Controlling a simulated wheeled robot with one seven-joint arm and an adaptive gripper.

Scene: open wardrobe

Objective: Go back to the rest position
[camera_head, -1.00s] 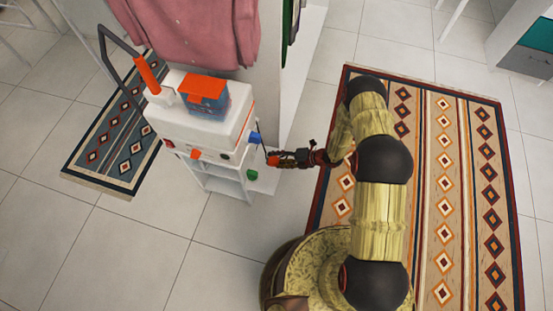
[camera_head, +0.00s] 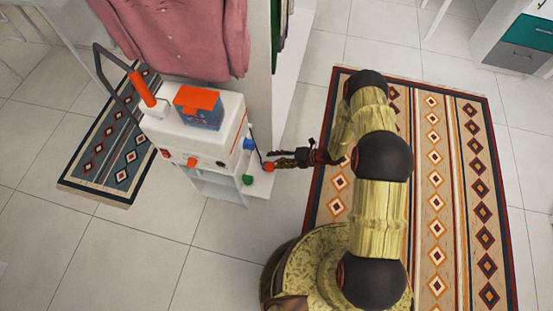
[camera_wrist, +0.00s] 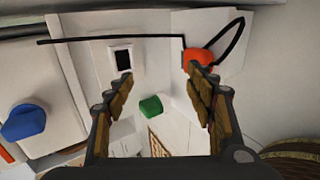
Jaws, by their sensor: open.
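My gripper (camera_head: 277,160) is at the end of my arm, to the right of a white machine (camera_head: 205,138) with an orange handle. In the wrist view my gripper (camera_wrist: 160,95) has its two fingers spread apart with nothing between them. An orange-red plug-like piece (camera_wrist: 197,60) on a black cord lies beyond the right fingertip. It also shows near the fingertips in the head view (camera_head: 267,167); whether they touch it I cannot tell. A white plate with a dark square opening (camera_wrist: 124,60) is beyond the left finger.
Patterned rugs (camera_head: 450,180) lie to the right and at the left (camera_head: 112,150). A grey-teal drawer unit (camera_head: 525,45) stands at upper right.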

